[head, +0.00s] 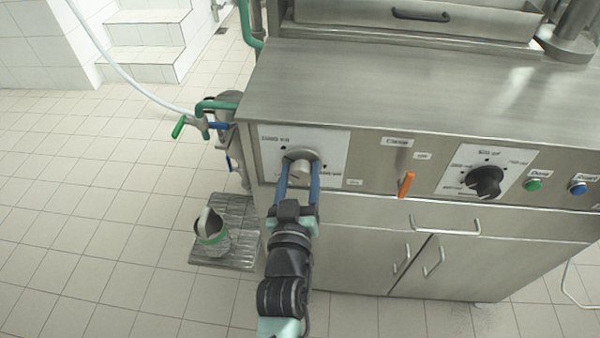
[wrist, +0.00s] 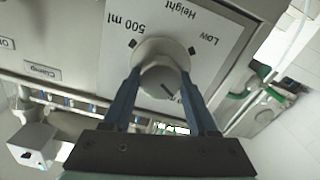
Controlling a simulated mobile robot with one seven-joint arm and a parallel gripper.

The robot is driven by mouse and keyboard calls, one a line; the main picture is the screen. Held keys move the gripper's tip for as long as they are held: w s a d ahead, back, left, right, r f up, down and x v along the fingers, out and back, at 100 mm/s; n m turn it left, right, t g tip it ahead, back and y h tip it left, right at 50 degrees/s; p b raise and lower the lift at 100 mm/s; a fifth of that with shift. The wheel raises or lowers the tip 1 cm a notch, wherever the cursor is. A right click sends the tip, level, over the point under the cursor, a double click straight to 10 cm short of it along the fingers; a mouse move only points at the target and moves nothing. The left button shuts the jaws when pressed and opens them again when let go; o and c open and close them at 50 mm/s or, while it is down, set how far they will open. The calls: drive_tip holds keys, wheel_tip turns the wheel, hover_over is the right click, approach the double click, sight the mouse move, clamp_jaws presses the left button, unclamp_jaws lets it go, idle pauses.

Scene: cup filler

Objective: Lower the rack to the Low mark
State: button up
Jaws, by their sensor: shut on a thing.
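A round grey knob (head: 299,169) sits on a white dial plate (head: 332,145) at the machine's front left. My gripper (head: 301,178) is shut on this knob, with one blue finger on each side. In the wrist view the gripper (wrist: 163,84) also flanks the knob (wrist: 160,68). The plate there reads "Height", "Low" and "500 ml", with a dark mark beside "Low" and another beside "500 ml". A short dark line shows on the knob's face; I cannot tell which mark it indicates. A slatted metal rack (head: 241,212) stands low at the left, bearing a cup (head: 213,238) with a green band.
Right of the dial are an orange lever (head: 406,184), a black dial (head: 487,181), a green button (head: 533,185) and a blue button (head: 578,188). Pipes with a green-handled valve (head: 179,126) stand left of the machine. The tiled floor at left is mostly clear.

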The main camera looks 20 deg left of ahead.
drive_tip(key=n, duration=0.4)
drive_tip(key=shift+a+p, duration=0.1)
drive_tip(key=shift+p, duration=0.3)
drive_tip(key=n, duration=0.3)
drive_tip(key=shift+n, duration=0.4)
drive_tip(key=n+p, duration=0.1)
drive_tip(key=n, duration=0.3)
drive_tip(key=shift+f, duration=0.15)
drive_tip(key=shift+a+f+n, duration=0.1)
drive_tip(key=shift+n, duration=1.5)
drive_tip(key=shift+s, duration=0.1)
drive_tip(key=o, duration=1.4)
